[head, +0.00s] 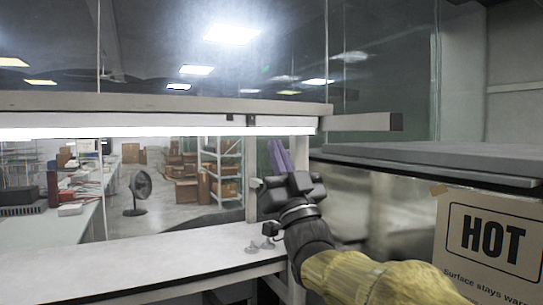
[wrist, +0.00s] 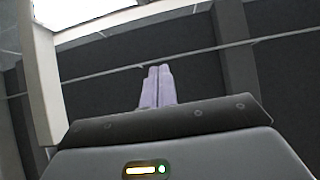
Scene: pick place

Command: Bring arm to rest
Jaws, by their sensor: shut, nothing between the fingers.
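My gripper (head: 279,156) is raised in the right half of the head view, above the right end of a white bench. Its two pale purple fingers point up and sit together with nothing between them. In the wrist view the shut fingers (wrist: 158,86) stand in the middle, against a dark ceiling. My arm comes in from the lower right of the head view.
The white bench (head: 130,262) has a lit shelf beam (head: 150,117) above it. Small grey items (head: 262,246) lie on the bench beside my arm. A grey shelf (head: 440,160) and a HOT sign (head: 490,240) stand close on the right. Behind are a fan (head: 140,188) and boxes (head: 187,191).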

